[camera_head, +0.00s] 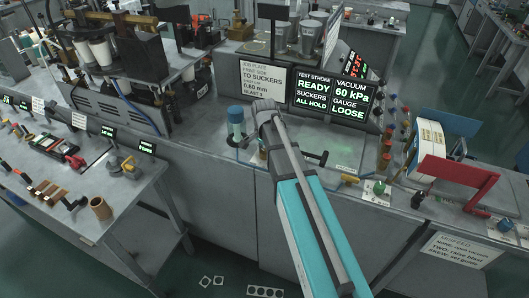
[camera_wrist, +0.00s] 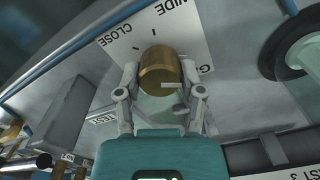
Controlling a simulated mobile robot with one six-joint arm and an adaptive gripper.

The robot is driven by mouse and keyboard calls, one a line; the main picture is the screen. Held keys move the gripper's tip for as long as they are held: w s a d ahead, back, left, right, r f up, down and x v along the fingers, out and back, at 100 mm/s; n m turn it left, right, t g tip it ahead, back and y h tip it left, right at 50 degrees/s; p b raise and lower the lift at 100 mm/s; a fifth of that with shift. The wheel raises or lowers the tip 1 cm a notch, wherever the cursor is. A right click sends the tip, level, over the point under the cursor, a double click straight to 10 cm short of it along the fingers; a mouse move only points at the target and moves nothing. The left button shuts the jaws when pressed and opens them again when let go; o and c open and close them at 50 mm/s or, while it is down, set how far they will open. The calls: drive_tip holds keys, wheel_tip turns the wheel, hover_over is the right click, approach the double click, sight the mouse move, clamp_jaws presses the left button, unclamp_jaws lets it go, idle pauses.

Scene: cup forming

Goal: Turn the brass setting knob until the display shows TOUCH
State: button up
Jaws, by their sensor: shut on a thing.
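The brass setting knob (camera_wrist: 160,68) stands in the middle of the wrist view, in front of a white dial plate (camera_wrist: 193,28). The plate reads CLOSE and WIDE, with another word partly hidden. My gripper (camera_wrist: 162,84) is shut on the knob, one finger on each side. A short pale bar shows at the knob's lower part. In the head view the display (camera_head: 331,97) reads TEST STROKE READY, SUCKERS ALL HOLD, VACUUM 60 kPa and GAUGE LOOSE. I cannot make out the knob or the gripper's fingers in the head view, behind my arm.
A job plate sign (camera_head: 262,81) stands left of the display. In the wrist view a dark round part (camera_wrist: 283,55) is close on the right and a grey block (camera_wrist: 65,115) on the left. A red bracket (camera_head: 455,173) is right of my arm in the head view.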

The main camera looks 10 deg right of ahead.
drive_tip(key=shift+m, duration=0.6)
drive_tip(key=shift+s, duration=0.1)
drive_tip(key=o, duration=1.2)
drive_tip(key=shift+c, duration=0.2)
drive_tip(key=shift+n, duration=0.5)
